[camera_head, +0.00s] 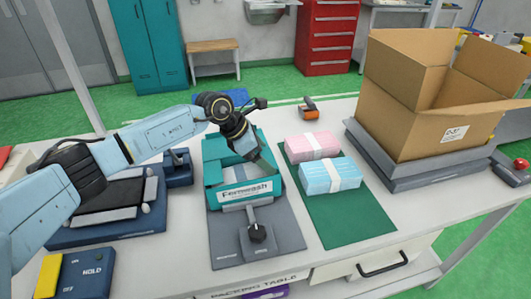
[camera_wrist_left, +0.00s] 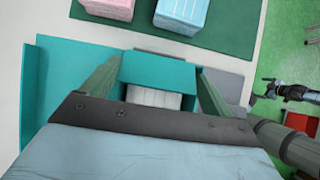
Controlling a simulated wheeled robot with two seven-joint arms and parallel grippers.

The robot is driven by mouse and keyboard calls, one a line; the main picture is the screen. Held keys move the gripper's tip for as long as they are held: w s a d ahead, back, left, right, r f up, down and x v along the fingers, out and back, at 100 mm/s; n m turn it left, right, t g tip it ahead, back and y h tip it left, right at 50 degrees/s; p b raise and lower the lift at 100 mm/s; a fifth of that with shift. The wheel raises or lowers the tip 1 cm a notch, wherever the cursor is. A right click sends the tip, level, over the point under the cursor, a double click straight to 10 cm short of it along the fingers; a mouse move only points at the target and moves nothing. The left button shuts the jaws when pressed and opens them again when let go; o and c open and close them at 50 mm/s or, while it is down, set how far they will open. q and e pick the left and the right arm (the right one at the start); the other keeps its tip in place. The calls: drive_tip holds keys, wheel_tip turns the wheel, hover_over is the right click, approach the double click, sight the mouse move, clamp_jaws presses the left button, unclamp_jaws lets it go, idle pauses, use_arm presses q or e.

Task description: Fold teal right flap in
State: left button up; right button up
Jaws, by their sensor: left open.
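The teal carton (camera_head: 213,172) stands on a grey plate with its top open; its front panel reads "Fernwash". My left gripper (camera_head: 262,166) is over the carton's right side, tilted down. In the left wrist view the open fingers (camera_wrist_left: 157,85) stand on either side of a teal flap (camera_wrist_left: 160,69), apart from each other with nothing clamped. White contents (camera_wrist_left: 155,97) show inside the carton, and a broad teal panel (camera_wrist_left: 62,75) lies to the left. Contact with the flap cannot be told. My right gripper (camera_wrist_left: 265,92) appears small and dark at the right edge of the wrist view.
A pink mask pack (camera_head: 311,146) and a blue mask pack (camera_head: 330,174) lie on a green mat (camera_head: 350,218) right of the carton. A black-knobbed clamp (camera_head: 257,232) stands before the carton. A large cardboard box (camera_head: 400,115) stands at back right.

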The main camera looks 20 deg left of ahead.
use_arm(q)
drive_tip(key=shift+s+a+r+p, duration=0.1)
drive_tip(key=shift+a+r+p, duration=0.1)
drive_tip(key=shift+r, duration=0.2)
drive_tip(key=shift+s+a+r+p, duration=0.1)
drive_tip(key=shift+r+p, duration=0.1)
drive_tip(key=shift+r, duration=0.2)
drive_tip(key=w+d+r+p+v, duration=0.1)
drive_tip(key=p+v, duration=0.6)
drive_tip(key=v, duration=0.4)
drive_tip(key=shift+r, duration=0.3)
use_arm(e)
wheel_tip(320, 180, up, 8)
drive_tip(key=a, duration=0.2)
drive_tip(key=shift+s+a+r, duration=0.15)
drive_tip(key=shift+r, duration=0.05)
use_arm(q)
drive_tip(key=shift+s, duration=0.1)
use_arm(e)
drive_tip(key=shift+f, duration=0.15)
drive_tip(key=shift+a, duration=0.1)
use_arm(q)
drive_tip(key=v, duration=1.3)
drive_tip(key=shift+b, duration=0.4)
use_arm(e)
drive_tip(key=shift+f, duration=0.45)
use_arm(q)
drive_tip(key=shift+a+r, duration=0.1)
drive_tip(key=shift+r, duration=0.05)
